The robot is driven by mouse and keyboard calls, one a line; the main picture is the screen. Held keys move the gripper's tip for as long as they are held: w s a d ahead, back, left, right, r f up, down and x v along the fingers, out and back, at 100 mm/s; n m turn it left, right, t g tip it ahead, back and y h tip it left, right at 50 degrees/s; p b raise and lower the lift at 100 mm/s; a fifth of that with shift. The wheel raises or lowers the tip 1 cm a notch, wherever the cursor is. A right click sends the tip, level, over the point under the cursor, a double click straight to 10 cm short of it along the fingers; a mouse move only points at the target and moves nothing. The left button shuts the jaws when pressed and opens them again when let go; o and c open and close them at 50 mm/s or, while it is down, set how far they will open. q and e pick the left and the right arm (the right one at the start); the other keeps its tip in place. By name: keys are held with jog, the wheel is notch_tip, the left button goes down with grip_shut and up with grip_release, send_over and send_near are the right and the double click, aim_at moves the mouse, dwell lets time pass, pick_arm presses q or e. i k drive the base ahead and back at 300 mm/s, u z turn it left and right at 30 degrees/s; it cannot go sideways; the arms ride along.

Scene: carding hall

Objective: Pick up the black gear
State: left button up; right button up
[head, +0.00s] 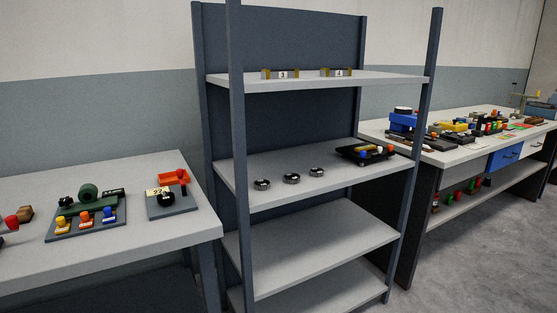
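No thing in view is clearly a black gear at this size. Three small dark round pieces with pale rims lie in a row on the shelf unit's middle board: the left one (262,184), the middle one (292,179) and the right one (317,172). A black round part (167,199) sits on a grey plate (180,207) on the left table, by a yellow label. I cannot tell whether any of these has teeth. Neither of my grippers is in view.
The shelf unit (300,234) has bare lower boards; its posts (236,150) stand in front. Its top board holds numbered blocks (282,74), its middle board a black tray (364,154). The left table (120,262) has a clear front. A cluttered bench (470,150) stands right.

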aim_at(161, 200)
jog(key=z, duration=0.4)
jog(key=k, duration=0.35)
jog(key=u, duration=1.4)
jog(key=i, duration=0.65)
jog(key=z, duration=0.3)
